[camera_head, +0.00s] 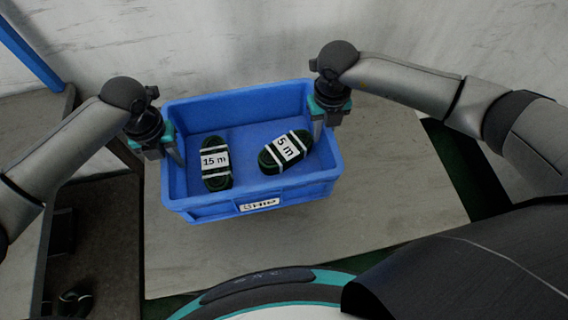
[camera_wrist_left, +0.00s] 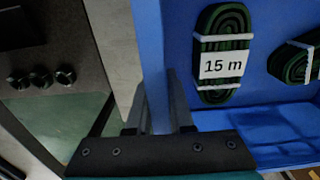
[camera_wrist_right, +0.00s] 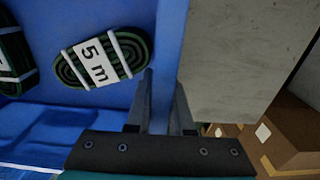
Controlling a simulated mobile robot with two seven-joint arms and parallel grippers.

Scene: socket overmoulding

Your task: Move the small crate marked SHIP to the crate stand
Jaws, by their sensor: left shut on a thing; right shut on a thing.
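The blue crate marked SHIP (camera_head: 222,206) is in front of me in the head view, its label on the near wall. It holds two dark green cable coils, one labelled 15 m (camera_head: 216,163) and one labelled 5 m (camera_head: 285,152). My left gripper (camera_head: 172,152) is shut on the crate's left wall, which runs between its fingers in the left wrist view (camera_wrist_left: 152,90). My right gripper (camera_head: 322,122) is shut on the right wall, also between its fingers in the right wrist view (camera_wrist_right: 168,90). I cannot tell whether the crate's underside touches the surface below.
A pale grey surface (camera_head: 400,215) lies below and around the crate. A dark shelf unit (camera_head: 100,225) with a blue post (camera_head: 32,50) stands at the left. A brown box (camera_wrist_right: 290,130) shows at the lower right of the right wrist view.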

